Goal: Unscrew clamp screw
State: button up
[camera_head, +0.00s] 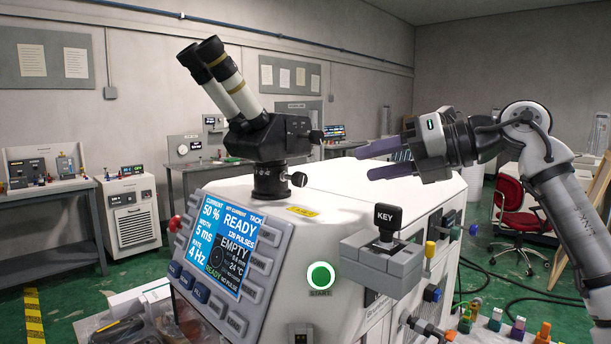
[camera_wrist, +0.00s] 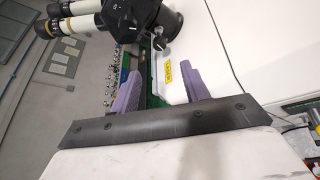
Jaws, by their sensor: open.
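A microscope (camera_head: 270,135) with two eyepieces stands on a black round mount (camera_head: 270,180) on top of the white machine. A small dark side knob (camera_head: 299,179), which looks like the clamp screw, sticks out from the right of this mount. The knob also shows in the wrist view (camera_wrist: 158,44), beyond the fingertips. My gripper (camera_head: 364,163) is open and empty, with purple fingers pointing left, to the right of and slightly above the knob. In the wrist view my gripper (camera_wrist: 160,68) has its fingers spread apart. Nothing touches the knob.
The machine's front has a display (camera_head: 222,245), a green start button (camera_head: 320,276) and a key switch (camera_head: 387,222). A yellow label (camera_head: 302,211) lies near the mount. Behind stand a wall bench (camera_head: 50,190) and a red chair (camera_head: 520,205). The machine top under my gripper looks clear.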

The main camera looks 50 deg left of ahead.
aim_at(305, 178)
jog(key=p+x, duration=0.3)
jog(key=x, duration=0.9)
jog(key=shift+a+r+p, duration=0.1)
jog(key=shift+r+p, duration=0.05)
jog(key=shift+p, duration=0.15)
jog(key=shift+s+a+f, duration=0.25)
jog(key=shift+a, duration=0.25)
jog(key=c, duration=1)
jog(key=shift+n+t, duration=0.3)
